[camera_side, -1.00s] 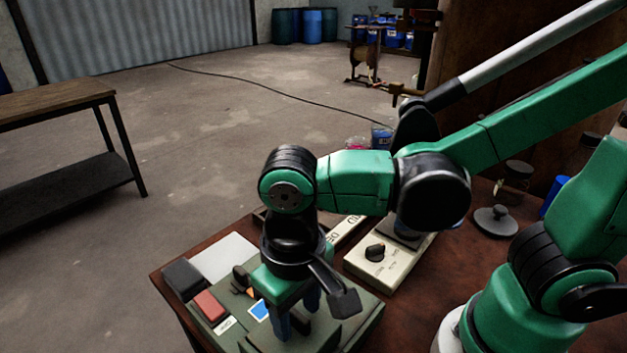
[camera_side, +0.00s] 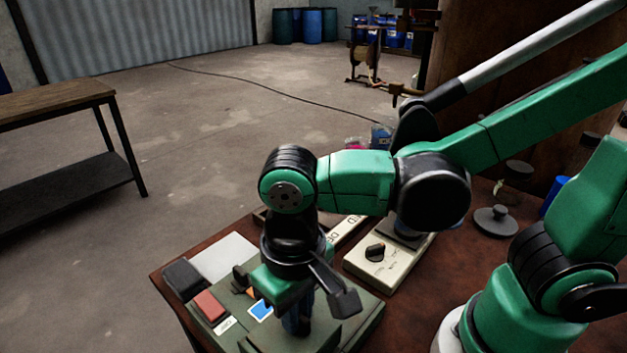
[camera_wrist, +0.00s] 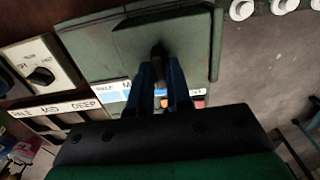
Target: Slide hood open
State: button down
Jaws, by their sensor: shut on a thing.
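The hood (camera_wrist: 115,42) is a flat grey-green cover on the green box, with a small dark knob (camera_wrist: 158,51) standing up from it. In the wrist view, the two blue fingers of my gripper (camera_wrist: 160,68) are shut on the knob. In the side view, my gripper (camera_side: 298,322) points down over the box (camera_side: 362,318), and its own wrist hides much of the hood. A strip of lettering and blue, white, orange and red patches shows past the hood's edge, partly behind the fingers.
A cream panel with a black dial (camera_side: 376,252) stands beside the box. The box also carries a red block (camera_side: 210,306) and a black block (camera_side: 184,278). A grey lid (camera_side: 497,221) lies on the table at the right. White round things (camera_wrist: 241,9) show at the wrist view's top.

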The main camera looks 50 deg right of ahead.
dwell(0.8)
jog(key=d, duration=1)
jog(key=shift+d, duration=0.4)
jog(key=c, duration=0.8)
grip_release()
jog(key=shift+r, duration=2.8)
